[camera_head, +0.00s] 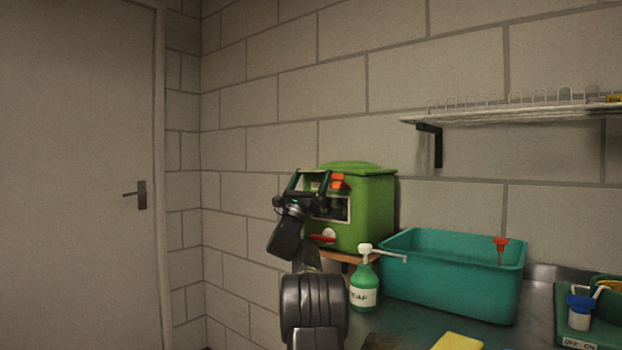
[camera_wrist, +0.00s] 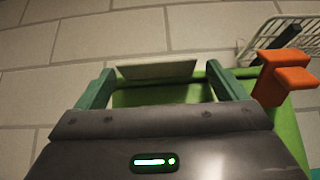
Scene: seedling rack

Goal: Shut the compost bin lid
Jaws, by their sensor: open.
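The compost bin appears to be the green box (camera_head: 370,215) against the wall, with a slightly domed green top (camera_head: 357,166). Its front has a pale-framed dark opening, partly hidden by my arm. An orange piece (camera_head: 338,182) sticks out near the upper front; it also shows at right in the wrist view (camera_wrist: 283,78). My gripper (camera_head: 311,174) is open in front of the bin's upper front. In the wrist view, the green bin and a pale panel (camera_wrist: 155,70) lie between its spread fingers (camera_wrist: 160,82). I cannot tell whether that panel is the lid, or whether the fingers touch it.
A green soap bottle (camera_head: 364,287) stands right of my arm, its nozzle pointing right. A teal tub (camera_head: 450,280) sits on the dark counter, with a yellow cloth (camera_head: 458,342) in front. A wire shelf (camera_head: 520,112) is at upper right. A door (camera_head: 80,180) is at left.

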